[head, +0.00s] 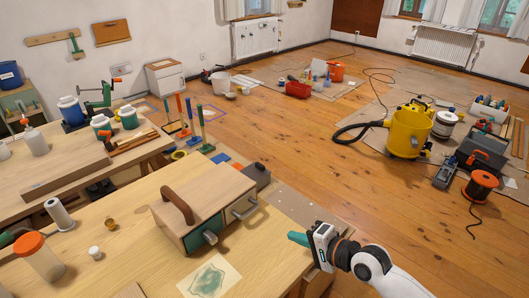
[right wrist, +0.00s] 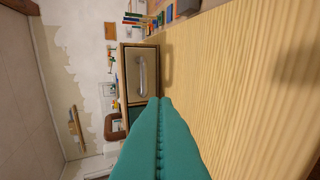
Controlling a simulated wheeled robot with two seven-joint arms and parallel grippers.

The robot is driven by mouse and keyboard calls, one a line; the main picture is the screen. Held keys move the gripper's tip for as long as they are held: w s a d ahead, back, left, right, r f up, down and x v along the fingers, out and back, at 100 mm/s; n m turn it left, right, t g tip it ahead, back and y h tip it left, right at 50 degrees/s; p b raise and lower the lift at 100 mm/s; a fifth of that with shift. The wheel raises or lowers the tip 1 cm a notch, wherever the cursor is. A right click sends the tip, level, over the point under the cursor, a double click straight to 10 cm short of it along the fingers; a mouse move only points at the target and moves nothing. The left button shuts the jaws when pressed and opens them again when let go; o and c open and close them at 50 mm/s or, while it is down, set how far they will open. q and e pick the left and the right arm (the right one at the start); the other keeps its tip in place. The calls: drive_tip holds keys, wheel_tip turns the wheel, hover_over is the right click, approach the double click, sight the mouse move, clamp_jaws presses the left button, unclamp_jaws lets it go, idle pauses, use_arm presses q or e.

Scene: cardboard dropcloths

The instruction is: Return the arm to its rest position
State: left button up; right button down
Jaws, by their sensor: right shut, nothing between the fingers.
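My right gripper (head: 298,239) comes in from the lower right in the head view. Its teal fingers are shut with nothing between them, beside the front right side of the wooden drawer box and apart from it. In the right wrist view the closed teal fingers (right wrist: 160,105) point toward the box's drawer front (right wrist: 141,74) with its grey handle. The drawer box (head: 190,195) stands on the near workbench, with a brown carrying handle on top and grey pulls on its front. My left gripper is not in view.
The near workbench (head: 130,215) also holds a jar with an orange lid (head: 38,258), small bottles and a green-patterned sheet (head: 209,279). A second bench (head: 60,165) stands behind. A yellow vacuum (head: 409,132) and tools sit on floor cardboard to the right. Open wooden floor lies between.

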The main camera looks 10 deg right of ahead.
drive_tip(key=s+f+n, duration=0.1)
drive_tip(key=s, duration=0.1)
drive_tip(key=s+a+f+n+g, duration=0.1)
drive_tip(key=s, duration=0.1)
drive_tip(key=s+a+f+n+h, duration=0.1)
drive_tip(key=s, duration=0.1)
drive_tip(key=shift+a+n+g, duration=0.1)
drive_tip(key=shift+n+g, duration=0.2)
drive_tip(key=shift+n, duration=0.1)
drive_tip(key=s+d+f+n+g+h, duration=0.2)
drive_tip(key=s+d+n+g+h, duration=0.15)
drive_tip(key=s, duration=0.65)
drive_tip(key=s+d+f+n+g+h, duration=0.25)
drive_tip(key=s+d+n+h, duration=0.2)
drive_tip(key=s, duration=0.55)
drive_tip(key=s+f+x, duration=0.1)
drive_tip(key=s+x, duration=0.2)
drive_tip(key=x, duration=0.9)
drive_tip(key=s+x, duration=0.3)
drive_tip(key=x, duration=1)
drive_tip(key=s+d+f, duration=0.1)
drive_tip(key=s+f, duration=0.7)
drive_tip(key=s+d+f+g, duration=0.1)
drive_tip(key=s+d+f, duration=0.1)
drive_tip(key=s+f, duration=0.6)
drive_tip(key=shift+s+d+g, duration=0.25)
drive_tip(key=shift+s+g, duration=0.05)
drive_tip(key=shift+s, duration=0.1)
